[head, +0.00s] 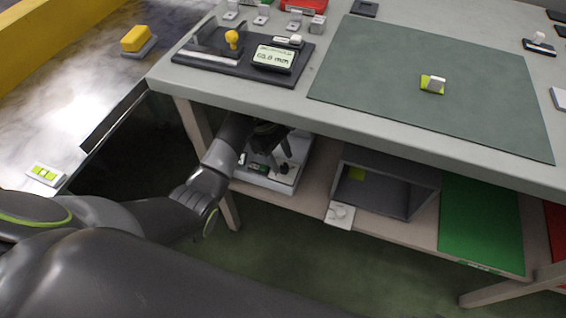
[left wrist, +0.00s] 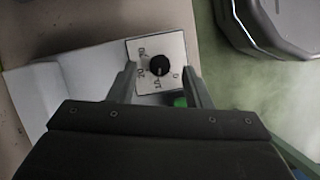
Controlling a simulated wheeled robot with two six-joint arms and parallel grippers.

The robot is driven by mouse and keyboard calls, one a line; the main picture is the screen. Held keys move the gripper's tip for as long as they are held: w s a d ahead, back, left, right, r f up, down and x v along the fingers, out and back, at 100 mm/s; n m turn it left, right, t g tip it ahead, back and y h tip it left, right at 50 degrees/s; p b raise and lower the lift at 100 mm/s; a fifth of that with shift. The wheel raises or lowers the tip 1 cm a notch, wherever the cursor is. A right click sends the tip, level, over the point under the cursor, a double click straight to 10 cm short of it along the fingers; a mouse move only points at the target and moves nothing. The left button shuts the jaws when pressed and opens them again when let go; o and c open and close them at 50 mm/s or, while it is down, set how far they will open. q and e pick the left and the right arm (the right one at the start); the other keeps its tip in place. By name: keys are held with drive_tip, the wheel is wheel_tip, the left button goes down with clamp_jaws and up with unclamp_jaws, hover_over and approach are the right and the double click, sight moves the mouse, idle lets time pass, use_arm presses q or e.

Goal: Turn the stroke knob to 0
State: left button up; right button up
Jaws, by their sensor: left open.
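The stroke knob (left wrist: 159,66) is a round black knob on a square white dial plate (left wrist: 172,47) with printed numbers, including a 0 at its lower right. I cannot clearly tell which number the knob points to. My left gripper (left wrist: 160,73) is open, with one finger on each side of the knob; contact is not visible. In the head view my left gripper (head: 268,132) reaches under the tabletop, above a white device (head: 262,180) on the lower shelf, and the knob cannot be made out there. My right gripper is not in view.
The tabletop edge (head: 330,126) overhangs my left arm. A grey open box (head: 405,204) and a green panel (head: 480,222) are to the right on the shelf. A display (head: 274,58) on the tabletop shows a reading in mm. A green mat (head: 400,60) lies there too.

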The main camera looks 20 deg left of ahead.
use_arm(q)
drive_tip(key=shift+x, duration=1.1)
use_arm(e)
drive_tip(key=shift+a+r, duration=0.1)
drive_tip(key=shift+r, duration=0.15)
use_arm(q)
drive_tip(key=shift+c, duration=0.3)
clamp_jaws()
